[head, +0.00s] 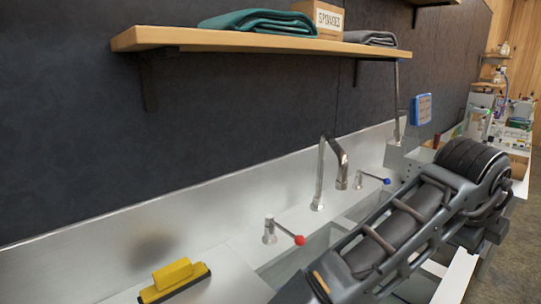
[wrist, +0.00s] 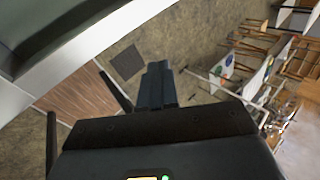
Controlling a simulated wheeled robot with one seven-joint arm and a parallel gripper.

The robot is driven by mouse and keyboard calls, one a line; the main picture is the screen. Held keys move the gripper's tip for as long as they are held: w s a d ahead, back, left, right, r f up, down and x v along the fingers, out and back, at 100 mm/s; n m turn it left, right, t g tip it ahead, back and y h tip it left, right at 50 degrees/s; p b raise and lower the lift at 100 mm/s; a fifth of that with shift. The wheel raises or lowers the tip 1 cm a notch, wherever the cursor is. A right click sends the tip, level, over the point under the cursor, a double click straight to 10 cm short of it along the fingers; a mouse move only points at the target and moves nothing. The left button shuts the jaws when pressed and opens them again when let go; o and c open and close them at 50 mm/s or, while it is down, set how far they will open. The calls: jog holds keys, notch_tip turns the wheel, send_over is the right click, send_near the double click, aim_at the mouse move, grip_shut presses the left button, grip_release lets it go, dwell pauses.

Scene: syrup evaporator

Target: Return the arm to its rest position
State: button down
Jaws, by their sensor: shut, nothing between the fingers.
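In the wrist view my gripper (wrist: 155,72) points out over a brown floor, its two dark fingers together with nothing between them. It touches no object that I can make out. In the head view my dark grey arm (head: 400,235) stretches across the lower right, in front of the metal sink. The gripper itself does not show in that view.
A steel sink counter (head: 120,245) carries a tap (head: 320,175), a red-knobbed handle (head: 299,240), a blue-knobbed handle (head: 386,181) and a yellow squeegee (head: 175,278). A wooden shelf (head: 230,40) hangs above. White-sided tables (wrist: 258,78) stand right in the wrist view.

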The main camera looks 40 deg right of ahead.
jog(key=d+r+n+h, duration=0.5)
jog(key=d+r+h, duration=0.1)
jog(key=r, duration=0.2)
jog(key=w+a+r+n+t+h, duration=0.3)
jog(key=w+r+n+t+h, duration=0.25)
jog(key=w+n+t, duration=0.65)
jog(key=w+a+f+n+t+y, duration=0.1)
jog(key=a+f+n+t+y, duration=0.5)
jog(key=a+f+n+y, duration=0.85)
jog(key=s+a+f+n+y, duration=0.2)
jog(key=s+a+f+n, duration=0.1)
jog(key=s+a, duration=0.7)
jog(key=s+a+f+n+g+y, duration=0.1)
jog(key=s+a+f+n, duration=0.3)
jog(key=s+a, duration=0.6)
notch_tip(320, 180, down, 2)
jog(key=shift+s+a+f+y+b, duration=0.15)
jog(key=shift+s+a+y+b, duration=0.25)
jog(key=shift+a, duration=0.6)
